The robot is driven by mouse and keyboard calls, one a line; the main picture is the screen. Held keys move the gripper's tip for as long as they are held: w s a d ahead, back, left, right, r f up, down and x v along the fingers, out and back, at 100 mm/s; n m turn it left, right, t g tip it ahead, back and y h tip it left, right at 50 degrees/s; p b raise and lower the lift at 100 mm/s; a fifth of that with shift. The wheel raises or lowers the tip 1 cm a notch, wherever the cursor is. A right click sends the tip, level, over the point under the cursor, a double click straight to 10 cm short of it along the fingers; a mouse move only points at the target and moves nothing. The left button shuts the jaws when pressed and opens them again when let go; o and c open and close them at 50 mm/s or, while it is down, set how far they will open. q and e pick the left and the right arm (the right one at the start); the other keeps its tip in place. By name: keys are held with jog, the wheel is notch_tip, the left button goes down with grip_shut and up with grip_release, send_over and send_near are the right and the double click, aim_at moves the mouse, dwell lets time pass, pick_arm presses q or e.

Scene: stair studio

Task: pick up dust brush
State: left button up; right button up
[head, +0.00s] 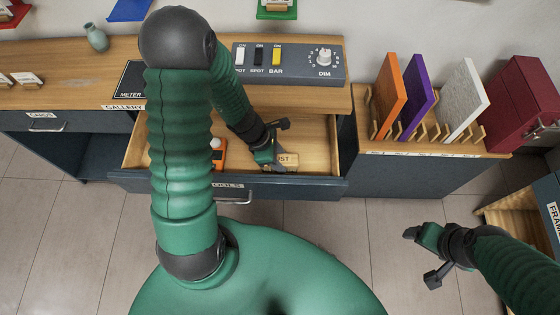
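The open drawer (326,150) labelled "...OOLS" holds a pale wooden piece (289,160) with a label ending in "ST", which looks like the dust brush. Its left part is hidden by my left gripper. My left gripper (280,146) reaches down into the drawer right at this piece. Its fingers are spread apart, one behind the piece and one over its left end. I cannot tell whether they touch it. My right gripper (422,257) is open and empty, above the floor at the lower right.
An orange tool (220,155) lies in the drawer, partly behind my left arm. A control box (290,64) with switches and a knob stands on the counter behind. A rack with orange (391,95), purple (417,95) and grey (463,98) panels and a dark red case (520,105) stand to the right.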

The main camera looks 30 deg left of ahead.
aim_at(280, 159)
pick_arm(q)
jog(key=shift+a, duration=0.15)
jog(key=c, duration=0.5)
grip_shut()
jog(key=shift+r, duration=0.1)
notch_tip(280, 159, up, 10)
jog(key=p, duration=0.5)
jog(key=shift+r+p, duration=0.25)
jog(key=shift+p, duration=0.1)
jog(key=shift+f, duration=0.1)
jog(key=o, duration=0.6)
grip_release()
jog(key=c, duration=0.7)
